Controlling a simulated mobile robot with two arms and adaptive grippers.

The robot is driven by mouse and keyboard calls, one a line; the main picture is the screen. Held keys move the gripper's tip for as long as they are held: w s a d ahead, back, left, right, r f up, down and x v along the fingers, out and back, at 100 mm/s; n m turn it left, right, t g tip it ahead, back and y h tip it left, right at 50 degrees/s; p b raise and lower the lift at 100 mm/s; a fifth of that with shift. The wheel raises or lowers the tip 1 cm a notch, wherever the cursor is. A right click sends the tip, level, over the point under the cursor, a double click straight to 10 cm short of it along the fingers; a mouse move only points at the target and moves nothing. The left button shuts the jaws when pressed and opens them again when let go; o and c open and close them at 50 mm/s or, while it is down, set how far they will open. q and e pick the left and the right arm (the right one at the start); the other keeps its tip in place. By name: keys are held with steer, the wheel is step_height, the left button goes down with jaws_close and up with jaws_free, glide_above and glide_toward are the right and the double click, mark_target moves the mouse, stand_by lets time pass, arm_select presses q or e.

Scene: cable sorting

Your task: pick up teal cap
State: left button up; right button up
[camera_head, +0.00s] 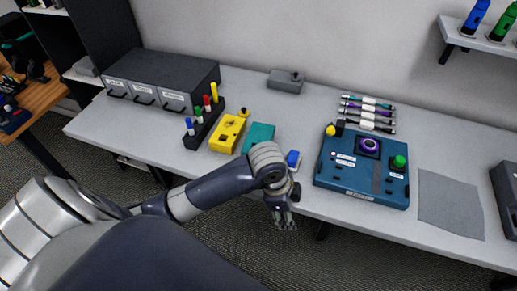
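A teal block-like piece (259,134) lies on the grey table beside a yellow device. It is the only large teal thing I see, and I cannot tell for sure that it is the cap. My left wrist covers its lower right part. My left gripper (286,224) hangs below and to the right of it, by the table's front edge, pointing down. Its fingers are small and seen from above, so their opening is unclear. I see nothing held in it. My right gripper is not in view.
Left of the teal piece are the yellow device (227,134) and a black rack (205,127) of coloured markers. A small blue object (293,158) lies close to my wrist. A blue panel box (361,170), cables (369,113) and grey mat (450,204) are at right.

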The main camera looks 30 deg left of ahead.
arm_select(q)
steer(key=w+a+r+m+g+y, duration=0.15)
steer(key=w+a+r+m, duration=0.25)
steer(key=w+a+r, duration=0.45)
steer(key=m+p, duration=0.1)
glide_toward(255, 146)
steer(key=shift+g+y, duration=0.35)
steer(key=shift+y, duration=0.1)
steer(key=f, duration=0.4)
steer(key=shift+w+d+f, duration=0.15)
steer(key=shift+w+d, duration=0.05)
steer(key=shift+w, duration=0.1)
steer(key=shift+d+f+p, duration=0.1)
steer(key=shift+f+p, duration=0.25)
steer(key=shift+f, duration=0.25)
step_height(255, 146, down, 4)
steer(key=shift+f+p, duration=0.15)
steer(key=shift+p, duration=0.45)
steer(key=c, duration=0.8)
steer(key=shift+c, duration=0.3)
